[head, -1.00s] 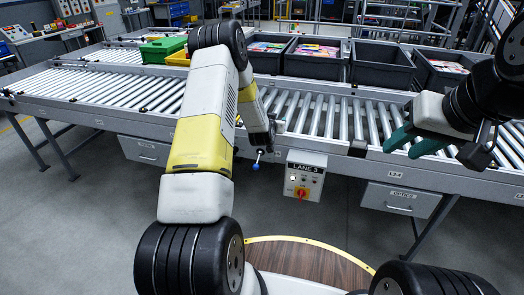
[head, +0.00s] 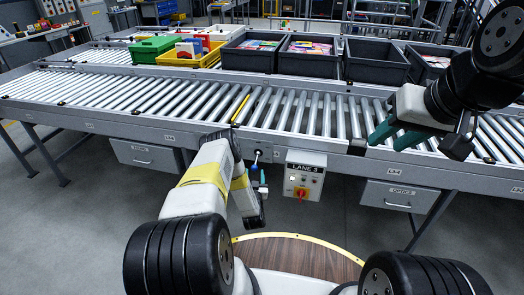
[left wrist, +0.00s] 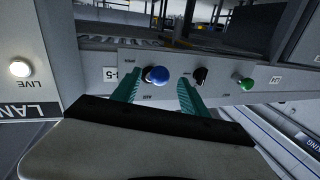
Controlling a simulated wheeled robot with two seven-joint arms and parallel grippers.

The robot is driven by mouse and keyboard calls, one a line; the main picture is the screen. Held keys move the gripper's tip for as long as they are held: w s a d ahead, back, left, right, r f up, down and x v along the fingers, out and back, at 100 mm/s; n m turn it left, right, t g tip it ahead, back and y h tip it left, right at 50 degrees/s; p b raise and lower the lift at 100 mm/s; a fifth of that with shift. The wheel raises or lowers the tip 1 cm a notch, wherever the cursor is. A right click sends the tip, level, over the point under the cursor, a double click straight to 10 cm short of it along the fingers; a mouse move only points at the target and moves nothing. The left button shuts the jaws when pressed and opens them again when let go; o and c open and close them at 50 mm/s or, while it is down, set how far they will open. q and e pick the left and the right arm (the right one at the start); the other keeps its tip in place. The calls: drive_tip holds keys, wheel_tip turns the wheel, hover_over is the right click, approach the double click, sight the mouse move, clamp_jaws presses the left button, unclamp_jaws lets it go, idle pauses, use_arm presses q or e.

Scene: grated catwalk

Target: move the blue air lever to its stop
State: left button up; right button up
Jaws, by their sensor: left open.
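The blue air lever (head: 254,168) hangs on the conveyor's front rail, left of the LANE 3 box. In the left wrist view its round blue knob (left wrist: 157,75) faces me, with upside-down lettering around it. My left gripper (head: 261,183) is open at the lever. In the left wrist view its teal fingers (left wrist: 157,92) straddle the knob, which shows nearer the left finger. I cannot tell whether either finger touches it. My right gripper (head: 393,134) is open and empty, over the front rail farther right.
A black knob (left wrist: 200,76), close to the right finger, and a green knob (left wrist: 245,83) share the panel. The LANE 3 box (head: 305,174) with a red switch (head: 301,192) stands right of the lever. Grey bins (head: 374,65) stand along the conveyor behind.

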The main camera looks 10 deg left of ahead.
sight(256, 162)
use_arm(q)
drive_tip(key=x, duration=0.7)
drive_tip(key=shift+w, duration=0.1)
drive_tip(key=shift+c, duration=0.4)
clamp_jaws()
